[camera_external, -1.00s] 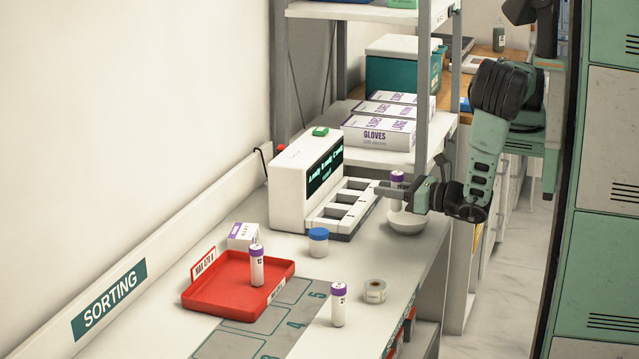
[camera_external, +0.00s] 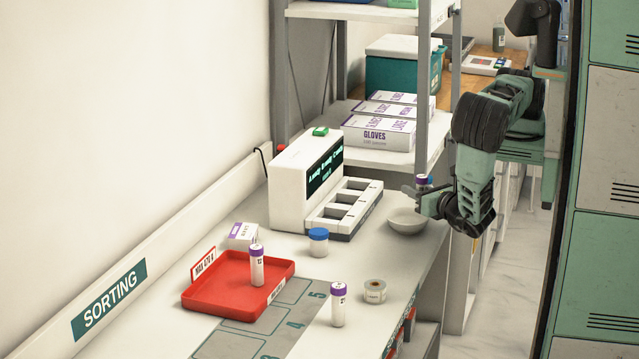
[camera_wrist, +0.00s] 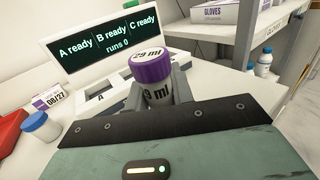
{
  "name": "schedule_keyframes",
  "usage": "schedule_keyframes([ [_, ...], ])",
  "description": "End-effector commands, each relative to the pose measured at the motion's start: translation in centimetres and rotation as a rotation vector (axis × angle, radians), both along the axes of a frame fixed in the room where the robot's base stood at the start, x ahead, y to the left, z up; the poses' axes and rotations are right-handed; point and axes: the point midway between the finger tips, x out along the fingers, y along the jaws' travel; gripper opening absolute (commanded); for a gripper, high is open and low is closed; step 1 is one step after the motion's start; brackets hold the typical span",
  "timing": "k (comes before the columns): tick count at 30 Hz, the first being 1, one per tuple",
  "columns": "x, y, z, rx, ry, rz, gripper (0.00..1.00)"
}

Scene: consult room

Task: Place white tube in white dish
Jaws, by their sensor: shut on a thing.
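My gripper (camera_external: 420,193) is shut on a white tube with a purple cap (camera_wrist: 155,92), marked 29 ml. The tube is upright between the fingers in the wrist view. In the external view mainly its purple top shows, and the gripper hides its lower part. My gripper and the tube appear above and to the right of the dish. The dish is not visible in the wrist view.
A white analyzer (camera_external: 300,185) with slots stands left of the dish. A red tray (camera_external: 215,292) holds another purple-capped tube (camera_external: 257,268); one more (camera_external: 338,308) stands on the bench. A blue-lidded jar (camera_external: 318,243), tape roll (camera_external: 375,291) and shelf post (camera_external: 422,90) are nearby.

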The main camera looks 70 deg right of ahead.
Motion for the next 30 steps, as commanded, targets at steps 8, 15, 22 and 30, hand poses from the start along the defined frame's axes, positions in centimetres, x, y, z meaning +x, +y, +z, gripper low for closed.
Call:
schedule_keyframes([
  [8,0.0,0.0,-3.2,0.000,0.000,0.000,0.01],
  [15,0.0,0.0,-3.3,0.001,-0.001,0.000,0.01],
  [22,0.0,0.0,-3.9,0.000,0.000,0.000,0.26],
  [30,0.0,0.0,-3.8,0.000,0.000,0.000,0.45],
])
